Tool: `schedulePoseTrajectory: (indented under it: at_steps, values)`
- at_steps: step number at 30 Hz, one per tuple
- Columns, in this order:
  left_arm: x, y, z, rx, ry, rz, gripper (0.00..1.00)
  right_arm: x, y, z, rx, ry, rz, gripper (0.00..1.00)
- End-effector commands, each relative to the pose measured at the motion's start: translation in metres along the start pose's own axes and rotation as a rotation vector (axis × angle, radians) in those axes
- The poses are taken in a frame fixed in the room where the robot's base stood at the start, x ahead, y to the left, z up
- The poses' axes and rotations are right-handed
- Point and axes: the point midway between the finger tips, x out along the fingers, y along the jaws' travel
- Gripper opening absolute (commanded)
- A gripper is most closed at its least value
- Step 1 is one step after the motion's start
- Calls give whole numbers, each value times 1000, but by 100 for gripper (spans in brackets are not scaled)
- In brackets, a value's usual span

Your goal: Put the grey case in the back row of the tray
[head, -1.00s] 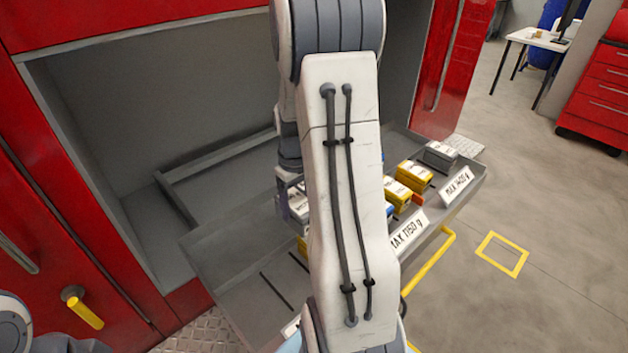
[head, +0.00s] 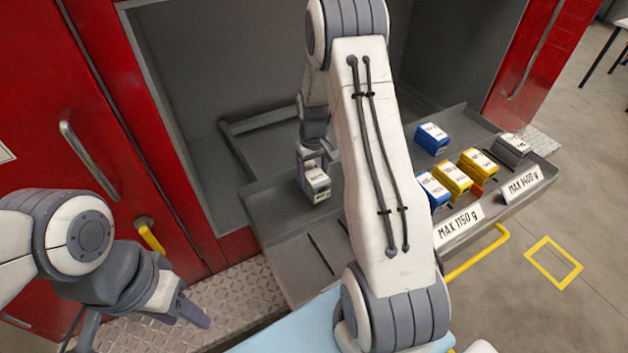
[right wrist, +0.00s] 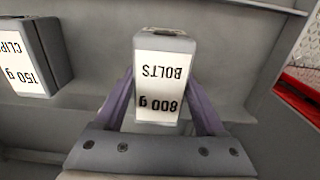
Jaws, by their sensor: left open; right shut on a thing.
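A grey case with a white label (head: 317,184) is between the fingers of my right gripper (head: 312,166), over the left back part of the grey tray (head: 290,262). In the right wrist view the held case (right wrist: 163,75) reads "BOLTS 800 g", upside down, with a purple finger on each side. I cannot tell whether its base touches the tray. My left gripper (head: 184,308) is open and empty, low at the left, outside the tray. A second grey case (head: 512,147) stands at the tray's right end. A grey case labelled "CLIPS" (right wrist: 28,62) is at the left in the right wrist view.
A blue case (head: 432,138) stands towards the back right. Two yellow cases (head: 466,171) and another blue case (head: 433,188) stand nearer the front. Signs read "MAX 1150 g" (head: 459,224) and "MAX 1400 g" (head: 523,184). My right arm hides the tray's middle.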

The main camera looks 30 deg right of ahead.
Motion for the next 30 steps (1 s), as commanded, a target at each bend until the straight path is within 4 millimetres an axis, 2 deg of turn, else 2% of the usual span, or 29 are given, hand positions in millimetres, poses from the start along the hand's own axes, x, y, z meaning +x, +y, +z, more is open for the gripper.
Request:
schedulePoseTrajectory:
  at_steps: [3, 7, 19, 20, 21, 22, 30]
  values:
    - [-6, 0, 0, 0, 0, 0, 50, 16, 0, 0, 0, -2, 0, 0]
    - [-8, 1, 0, 0, 0, 0, 50, 26, 1, 0, 1, 1, 0, 0]
    - [-4, 0, 0, 0, 0, 0, 50, 32, 1, 0, 0, 2, 1, 0]
    - [-5, 0, 0, 0, 0, 0, 50, 33, 1, 1, 0, 0, 0, 80]
    - [-5, 0, 0, 0, 0, 0, 50, 32, 1, 1, 0, -1, 0, 95]
    - [-5, 0, 0, 0, 0, 0, 50, 32, 1, 1, 0, -1, 0, 100]
    - [-8, 1, 0, 0, 0, 0, 50, 28, 1, 1, 0, 0, 0, 100]
